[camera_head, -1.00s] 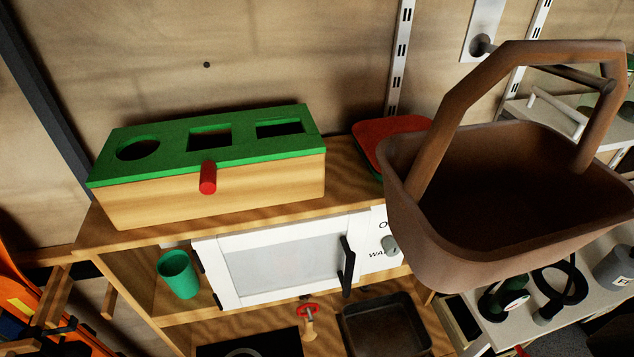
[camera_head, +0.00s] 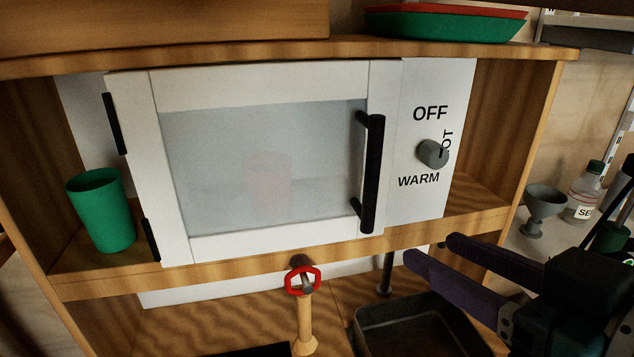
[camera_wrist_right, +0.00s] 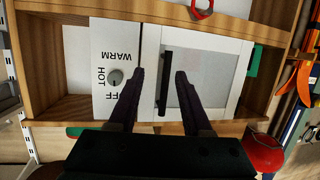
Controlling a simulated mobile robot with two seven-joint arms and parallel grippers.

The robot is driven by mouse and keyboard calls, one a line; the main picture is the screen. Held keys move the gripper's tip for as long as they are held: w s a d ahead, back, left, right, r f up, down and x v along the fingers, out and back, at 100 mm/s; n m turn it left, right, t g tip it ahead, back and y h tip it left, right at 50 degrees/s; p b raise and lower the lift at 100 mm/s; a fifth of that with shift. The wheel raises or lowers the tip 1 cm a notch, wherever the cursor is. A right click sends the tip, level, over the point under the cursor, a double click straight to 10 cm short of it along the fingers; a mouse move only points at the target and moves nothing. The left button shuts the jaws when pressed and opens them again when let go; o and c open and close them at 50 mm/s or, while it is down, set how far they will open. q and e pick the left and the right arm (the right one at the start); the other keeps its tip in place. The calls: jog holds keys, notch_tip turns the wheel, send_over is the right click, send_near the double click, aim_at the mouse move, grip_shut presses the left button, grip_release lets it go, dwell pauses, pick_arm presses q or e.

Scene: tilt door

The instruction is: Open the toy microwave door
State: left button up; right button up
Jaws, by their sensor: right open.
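The white toy microwave door (camera_head: 350,85) with a frosted pane is closed, with black hinges on its left side. A vertical black handle (camera_head: 373,175) stands on its right side. My right gripper (camera_head: 431,250) is open and empty, below and to the right of the handle and apart from it. In the right wrist view, which looks upside down, the handle (camera_wrist_right: 163,85) appears between the two fingers (camera_wrist_right: 160,72), with the door behind. A blurred reddish shape shows behind the pane. My left gripper is not in view.
The control panel (camera_head: 425,205) with a grey knob (camera_head: 433,153) is right of the door. A green cup (camera_head: 101,212) stands left. Below are a red-handled tap (camera_head: 303,282) and a dark pan (camera_head: 420,325). Red and green dishes (camera_head: 445,25) sit on the top shelf.

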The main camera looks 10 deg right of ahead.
aim_at(377, 168)
jog(key=w+a+r+t, duration=0.1)
jog(key=w, duration=0.2)
jog(key=w+a+r+t+y, duration=0.1)
jog(key=w+r, duration=0.1)
jog(key=w, duration=0.2)
jog(key=w+a+r+y, duration=0.1)
jog(key=w, duration=0.2)
jog(key=shift+w+a+r+n+t, duration=0.15)
jog(key=shift+a+r+n+t, duration=0.05)
jog(key=shift+a+n+t, duration=0.2)
grip_shut()
dwell(1.2)
